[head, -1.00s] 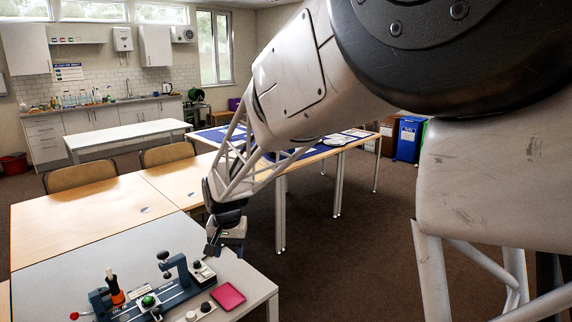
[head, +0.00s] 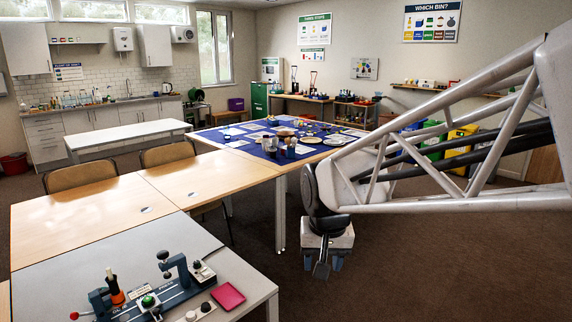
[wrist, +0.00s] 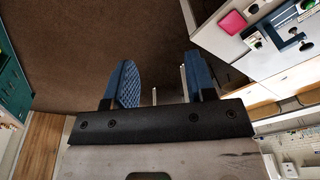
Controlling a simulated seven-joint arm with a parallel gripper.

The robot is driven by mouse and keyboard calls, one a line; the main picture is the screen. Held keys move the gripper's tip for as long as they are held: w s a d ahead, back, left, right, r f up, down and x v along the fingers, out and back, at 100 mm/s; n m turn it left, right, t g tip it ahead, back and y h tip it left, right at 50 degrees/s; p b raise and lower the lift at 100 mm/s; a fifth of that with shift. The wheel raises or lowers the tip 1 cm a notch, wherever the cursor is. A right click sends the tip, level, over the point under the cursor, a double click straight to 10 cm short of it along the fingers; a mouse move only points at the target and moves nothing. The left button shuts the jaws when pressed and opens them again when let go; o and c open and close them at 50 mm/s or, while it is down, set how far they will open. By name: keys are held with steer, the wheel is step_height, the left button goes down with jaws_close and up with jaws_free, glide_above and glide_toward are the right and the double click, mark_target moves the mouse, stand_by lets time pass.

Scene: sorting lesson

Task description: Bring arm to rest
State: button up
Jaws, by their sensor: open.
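My gripper (head: 322,266) hangs in the head view over the open brown floor, right of the grey-topped table and apart from it. In the wrist view my gripper (wrist: 160,85) shows two blue fingers spread wide with nothing between them. My arm reaches in from the right edge of the head view, its white truss link roughly level.
The grey table (head: 215,262) holds a dark blue fixture (head: 165,295) and a pink pad (head: 228,296). A table with a blue cover (head: 235,137) bears several items behind. Coloured bins (head: 460,148) stand at the right, partly behind my arm. The carpet (head: 440,270) is clear.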

steer(key=s+d, duration=0.5)
steer(key=s, duration=0.4)
steer(key=s+d, duration=0.6)
steer(key=s, duration=0.3)
steer(key=shift+f+t+h, duration=0.3)
steer(key=shift+f+t, duration=0.1)
steer(key=shift+f, duration=0.05)
